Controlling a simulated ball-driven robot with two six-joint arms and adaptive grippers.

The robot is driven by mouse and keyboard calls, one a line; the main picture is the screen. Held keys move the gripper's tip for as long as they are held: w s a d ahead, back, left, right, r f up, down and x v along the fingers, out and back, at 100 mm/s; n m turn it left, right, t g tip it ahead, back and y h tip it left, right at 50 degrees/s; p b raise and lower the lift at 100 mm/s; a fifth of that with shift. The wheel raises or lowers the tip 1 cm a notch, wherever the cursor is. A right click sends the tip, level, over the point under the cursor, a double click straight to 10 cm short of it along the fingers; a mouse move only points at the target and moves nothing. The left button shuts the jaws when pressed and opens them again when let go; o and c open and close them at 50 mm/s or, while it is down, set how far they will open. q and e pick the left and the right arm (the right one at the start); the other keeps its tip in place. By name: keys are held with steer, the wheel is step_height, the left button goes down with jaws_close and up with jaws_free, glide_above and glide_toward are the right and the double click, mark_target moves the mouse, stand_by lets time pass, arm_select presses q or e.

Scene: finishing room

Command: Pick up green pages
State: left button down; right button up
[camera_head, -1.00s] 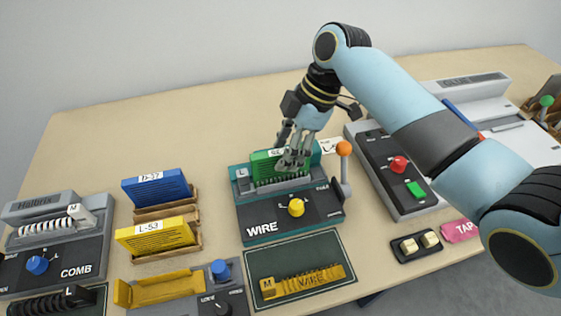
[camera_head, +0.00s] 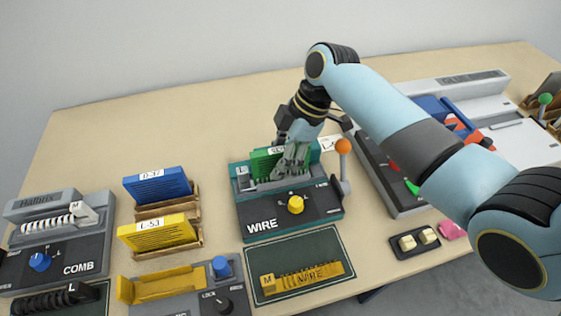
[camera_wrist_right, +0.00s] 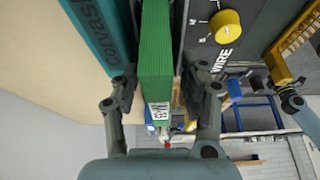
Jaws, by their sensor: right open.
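The green pages (camera_head: 264,163) stand upright in the slot of the teal and black WIRE machine (camera_head: 262,222). In the right wrist view the green pages (camera_wrist_right: 156,55) show edge-on, with a white label at their near end. My right gripper (camera_head: 290,165) is over the right part of the pages and partly hides them. In the right wrist view its open fingers (camera_wrist_right: 160,85) are on either side of the pages, with a gap on the left; I cannot tell if the right finger touches.
An orange-knobbed lever (camera_head: 343,147) stands at the machine's right. Blue pages (camera_head: 157,187) and yellow pages (camera_head: 156,233) stand in holders to the left. A dark mat with a yellow wire strip (camera_head: 302,283) lies in front. The table behind the machine is clear.

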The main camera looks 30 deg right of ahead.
jaws_close()
stand_by(0.3)
